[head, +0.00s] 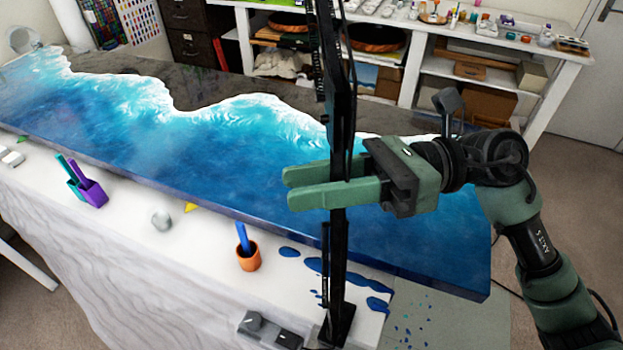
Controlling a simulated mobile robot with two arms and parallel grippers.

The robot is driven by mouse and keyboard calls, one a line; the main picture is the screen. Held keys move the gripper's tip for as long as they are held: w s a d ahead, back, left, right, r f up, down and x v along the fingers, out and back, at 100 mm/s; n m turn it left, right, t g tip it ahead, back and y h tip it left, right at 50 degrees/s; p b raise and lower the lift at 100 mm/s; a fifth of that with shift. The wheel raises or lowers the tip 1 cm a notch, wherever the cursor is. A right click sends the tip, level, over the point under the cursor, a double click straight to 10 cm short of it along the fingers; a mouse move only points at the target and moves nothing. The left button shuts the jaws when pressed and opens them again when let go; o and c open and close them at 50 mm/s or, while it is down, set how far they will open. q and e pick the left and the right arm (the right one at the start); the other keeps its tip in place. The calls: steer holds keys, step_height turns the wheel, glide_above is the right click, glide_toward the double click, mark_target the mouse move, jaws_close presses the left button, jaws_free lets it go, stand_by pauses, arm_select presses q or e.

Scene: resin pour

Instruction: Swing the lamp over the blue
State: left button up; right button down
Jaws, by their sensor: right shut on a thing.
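The lamp shows as a black upright post with thin rods and a cable (338,95). Its foot (337,326) stands at the front edge of the white-covered table, and its head is out of view above. The blue (250,150) is a long glossy resin panel with white wave-like foam, lying across the table behind the post. My right gripper (290,187) reaches in from the right at mid-height of the post. Its green fingers are shut on the lamp post, above the panel's near right part. My left gripper is not in view.
A control box (270,329) sits beside the lamp foot. Blue spills (340,277) mark the cover. White shelves (470,60) stand behind.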

stand_by(0.6)
steer(key=n+g+h+b, duration=0.1)
steer(key=g+b, duration=0.1)
steer(key=s+a+n+g+h+b, duration=0.1)
steer(key=n+g+b, duration=0.1)
steer(key=s+a+n+g+h+b, duration=0.1)
steer(key=g+b, duration=0.1)
steer(key=shift+n+b, duration=0.3)
steer(key=shift+n, duration=0.1)
steer(key=c, duration=1)
jaws_free()
steer(key=shift+c, duration=0.2)
steer(key=shift+o, duration=0.2)
steer(key=shift+s+a, duration=0.1)
steer(key=shift+a, duration=0.05)
